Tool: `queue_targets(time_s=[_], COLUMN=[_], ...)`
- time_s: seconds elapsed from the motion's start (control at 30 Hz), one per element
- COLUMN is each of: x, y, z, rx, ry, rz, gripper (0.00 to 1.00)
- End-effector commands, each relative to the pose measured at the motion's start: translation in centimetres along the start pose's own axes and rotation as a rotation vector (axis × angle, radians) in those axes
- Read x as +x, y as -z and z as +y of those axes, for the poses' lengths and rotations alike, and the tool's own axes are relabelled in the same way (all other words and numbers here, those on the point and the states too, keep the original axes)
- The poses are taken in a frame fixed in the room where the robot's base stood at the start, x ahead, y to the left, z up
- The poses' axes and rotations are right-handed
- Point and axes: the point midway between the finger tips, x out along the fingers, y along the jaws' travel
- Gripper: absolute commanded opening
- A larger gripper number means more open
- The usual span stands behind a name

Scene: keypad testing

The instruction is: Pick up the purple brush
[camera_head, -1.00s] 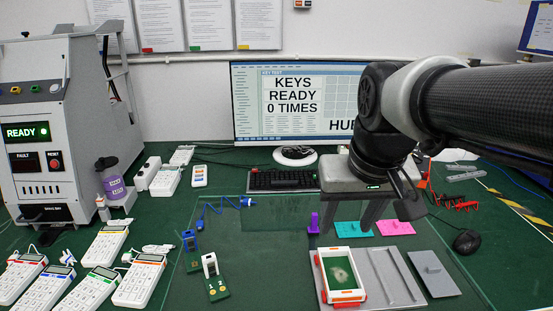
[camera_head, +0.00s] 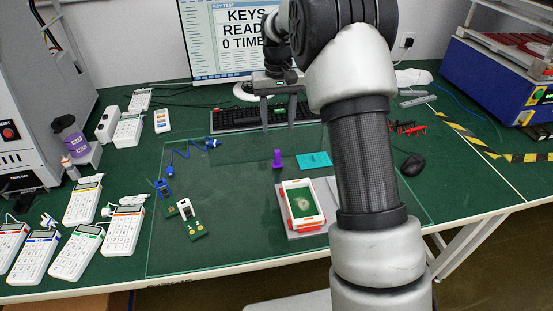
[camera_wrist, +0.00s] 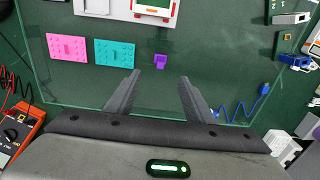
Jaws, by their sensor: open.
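The purple brush (camera_head: 277,159) stands upright on the green mat, left of the teal plate, in the head view. In the wrist view the purple brush (camera_wrist: 160,61) lies beyond my fingertips, roughly centred between them. My gripper (camera_head: 278,127) is open and empty, with its fingers pointing down behind the brush, near the keyboard. It also shows in the wrist view (camera_wrist: 160,78), with both fingers spread apart. The gripper is apart from the brush.
The teal plate (camera_head: 314,160) and, in the wrist view, a pink plate (camera_wrist: 67,47) lie beside the brush. A white and red framed tray (camera_head: 303,207) sits in front. A keyboard (camera_head: 232,117) is behind. Blue cable (camera_head: 185,152) lies left.

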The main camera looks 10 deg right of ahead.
Motion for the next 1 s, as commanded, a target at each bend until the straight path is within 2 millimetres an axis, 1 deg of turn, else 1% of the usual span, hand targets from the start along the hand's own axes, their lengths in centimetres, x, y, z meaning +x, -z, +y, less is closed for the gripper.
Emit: queue_targets(time_s=[0.03, 0.2, 0.3, 0.43, 0.67, 0.77, 0.9, 1.0], x=[1.6, 5.3, 7.2, 8.8, 9.9, 11.2, 13.4, 14.4], y=[-0.1, -0.1, -0.1, 0.0, 0.0, 0.1, 0.1, 0.2], z=[0.0, 0.0, 0.0, 0.0, 0.0, -0.1, -0.1, -0.1], rx=[0.0, 0.0, 0.0, 0.0, 0.0, 0.0, 0.0, 0.0], ry=[0.0, 0.0, 0.0, 0.0, 0.0, 0.0, 0.0, 0.0], rz=[-0.005, -0.004, -0.003, -0.002, -0.001, -0.002, -0.003, -0.001], gripper=[0.48, 0.48, 0.48, 0.48, 0.48, 0.48, 0.48, 0.48])
